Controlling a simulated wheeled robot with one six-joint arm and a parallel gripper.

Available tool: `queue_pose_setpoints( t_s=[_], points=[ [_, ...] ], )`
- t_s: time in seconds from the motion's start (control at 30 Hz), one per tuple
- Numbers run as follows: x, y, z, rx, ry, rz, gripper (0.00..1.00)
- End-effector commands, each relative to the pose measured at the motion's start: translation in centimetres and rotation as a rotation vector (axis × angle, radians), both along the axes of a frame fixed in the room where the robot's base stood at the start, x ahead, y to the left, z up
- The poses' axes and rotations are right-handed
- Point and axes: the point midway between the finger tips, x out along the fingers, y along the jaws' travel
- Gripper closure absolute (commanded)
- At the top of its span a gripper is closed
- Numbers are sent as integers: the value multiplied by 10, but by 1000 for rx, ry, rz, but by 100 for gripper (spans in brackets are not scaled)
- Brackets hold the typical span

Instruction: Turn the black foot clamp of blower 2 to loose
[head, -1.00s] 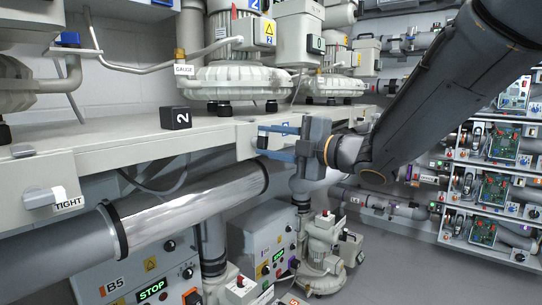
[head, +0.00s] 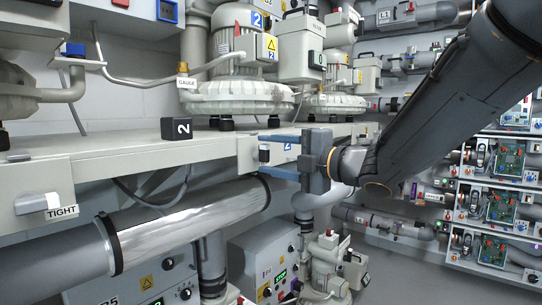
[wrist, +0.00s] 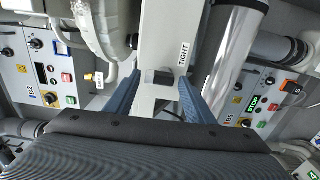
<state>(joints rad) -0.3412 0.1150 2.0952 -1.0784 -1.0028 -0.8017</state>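Blower 2 (head: 238,90) is a pale ribbed motor housing standing on black feet on the bench. The black foot clamp (head: 264,155) is a small dark knob on the bench's front face, below the blower and beside a blue "2" mark. My gripper (head: 268,154) has its two blue fingers spread, one above and one below the clamp. In the wrist view the clamp (wrist: 160,77) shows as a dark block between the open fingertips (wrist: 158,84), near a TIGHT label (wrist: 183,54). The fingers do not appear closed on it; contact cannot be told.
A shiny pipe (head: 185,215) runs just below the bench front. A pale handle (head: 36,203) with a TIGHT label is at left. Control boxes stand lower down.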

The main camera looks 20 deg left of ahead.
Motion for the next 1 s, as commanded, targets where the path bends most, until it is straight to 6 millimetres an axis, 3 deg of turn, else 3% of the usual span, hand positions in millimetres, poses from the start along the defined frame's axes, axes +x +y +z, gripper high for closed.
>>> queue_pose_setpoints(
  t_s=[0.37,0.8,1.0],
  points=[
    [-1,-4,1,2,0,-1,47],
    [-24,-62,0,1,-1,-3,47],
    [-30,-72,0,0,1,0,47]
  ],
)
